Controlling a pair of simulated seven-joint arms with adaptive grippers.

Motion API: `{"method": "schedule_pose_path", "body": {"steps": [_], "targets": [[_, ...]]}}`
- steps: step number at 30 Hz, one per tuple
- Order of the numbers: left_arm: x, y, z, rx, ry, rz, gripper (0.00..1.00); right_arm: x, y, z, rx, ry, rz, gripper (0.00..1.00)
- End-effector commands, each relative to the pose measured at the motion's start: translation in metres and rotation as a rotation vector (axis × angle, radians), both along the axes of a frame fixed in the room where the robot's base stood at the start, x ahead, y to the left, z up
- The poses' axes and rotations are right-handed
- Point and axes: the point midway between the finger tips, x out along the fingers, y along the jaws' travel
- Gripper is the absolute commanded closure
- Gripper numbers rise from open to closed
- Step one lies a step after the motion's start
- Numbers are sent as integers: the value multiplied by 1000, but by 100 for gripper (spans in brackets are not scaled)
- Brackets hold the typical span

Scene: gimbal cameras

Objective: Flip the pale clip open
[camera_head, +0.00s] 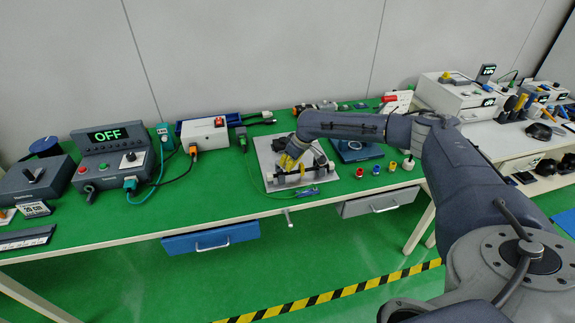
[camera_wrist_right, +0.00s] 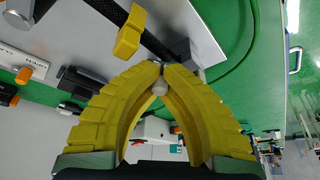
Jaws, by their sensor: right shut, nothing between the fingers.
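My right gripper (camera_head: 290,161) has yellow fingers and is over the dark fixture on a light grey plate (camera_head: 265,157) in the head view. In the right wrist view its fingertips (camera_wrist_right: 163,68) meet, with nothing gripped. A small pale rounded piece (camera_wrist_right: 159,88) shows right at the fingertips; I cannot tell whether it is the pale clip or whether the fingers touch it. A black rod (camera_wrist_right: 103,10) of the fixture runs past the fingertips and carries a yellow clip (camera_wrist_right: 130,34). In the head view the arm and fingers hide part of the fixture. My left gripper is not in view.
A control box reading OFF (camera_head: 112,150) and a white box with a red switch (camera_head: 205,134) stand to the left. Small coloured pieces (camera_head: 376,170) and a blue-grey device (camera_head: 357,149) lie to the right. The green front strip of the table is mostly clear.

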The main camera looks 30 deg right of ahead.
Motion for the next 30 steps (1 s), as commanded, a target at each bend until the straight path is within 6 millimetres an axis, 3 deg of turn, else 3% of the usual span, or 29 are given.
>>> {"method": "schedule_pose_path", "body": {"steps": [14, 30], "targets": [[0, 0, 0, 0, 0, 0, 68, 4, -2, 3, 4, -7, 58, 100], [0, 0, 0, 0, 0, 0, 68, 14, -18, 4, 9, -10, 437, 100]]}}
